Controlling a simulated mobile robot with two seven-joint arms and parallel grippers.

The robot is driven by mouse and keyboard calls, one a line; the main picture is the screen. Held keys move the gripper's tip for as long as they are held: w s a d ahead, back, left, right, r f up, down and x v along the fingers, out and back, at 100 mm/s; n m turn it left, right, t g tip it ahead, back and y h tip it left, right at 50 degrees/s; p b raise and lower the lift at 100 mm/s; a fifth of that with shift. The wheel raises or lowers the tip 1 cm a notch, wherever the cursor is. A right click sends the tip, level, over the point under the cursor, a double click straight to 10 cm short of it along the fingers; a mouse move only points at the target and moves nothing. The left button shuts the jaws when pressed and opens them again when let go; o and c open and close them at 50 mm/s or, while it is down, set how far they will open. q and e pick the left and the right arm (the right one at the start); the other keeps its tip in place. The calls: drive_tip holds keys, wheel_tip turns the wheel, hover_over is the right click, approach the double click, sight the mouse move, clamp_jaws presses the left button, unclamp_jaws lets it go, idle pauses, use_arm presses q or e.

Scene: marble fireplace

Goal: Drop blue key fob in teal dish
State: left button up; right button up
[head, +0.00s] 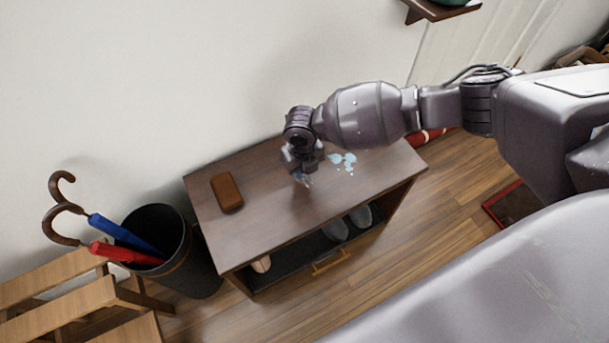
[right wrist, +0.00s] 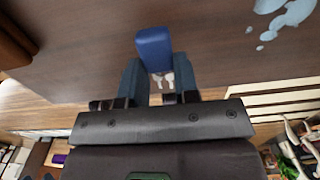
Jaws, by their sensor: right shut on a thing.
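The blue key fob (right wrist: 153,48) is between the two fingers of my right gripper (right wrist: 157,72) in the right wrist view, with a pale metal part below the blue body. In the head view my right gripper (head: 304,177) is over the middle of the dark wooden bench top (head: 265,215). The fob is mostly hidden there, and I cannot tell whether it touches the bench. A dark teal rounded thing (head: 453,2) on the wall shelf, cut off by the top edge, may be the teal dish. My left gripper is not in view.
A brown case (head: 227,191) lies on the bench's left part. Pale blue puddle-like spots (head: 343,160) mark its top right of the gripper. A dark bin (head: 165,240) with red and blue umbrellas stands at left. The small wall shelf (head: 430,12) juts out above.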

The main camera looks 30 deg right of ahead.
use_arm(q)
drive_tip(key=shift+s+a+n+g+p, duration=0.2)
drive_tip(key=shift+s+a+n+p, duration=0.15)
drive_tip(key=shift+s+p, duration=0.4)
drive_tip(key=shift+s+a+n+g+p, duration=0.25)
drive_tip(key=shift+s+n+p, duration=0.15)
drive_tip(key=shift+p, duration=0.65)
use_arm(e)
wheel_tip(320, 180, up, 15)
drive_tip(key=shift+r, duration=0.2)
wheel_tip(320, 180, up, 14)
drive_tip(key=m+p, duration=0.6)
drive_tip(key=m, duration=1.1)
hover_over(303, 173)
drive_tip(key=s, duration=0.7)
use_arm(q)
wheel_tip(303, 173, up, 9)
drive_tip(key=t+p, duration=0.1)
drive_tip(key=p, duration=0.4)
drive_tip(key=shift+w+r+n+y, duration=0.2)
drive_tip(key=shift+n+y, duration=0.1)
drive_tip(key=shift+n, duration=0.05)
use_arm(e)
drive_tip(key=s+r+m, duration=1)
drive_tip(key=r+m, duration=0.2)
drive_tip(key=m, duration=0.7)
drive_tip(key=shift+s+d, duration=0.2)
drive_tip(key=shift+d, duration=0.05)
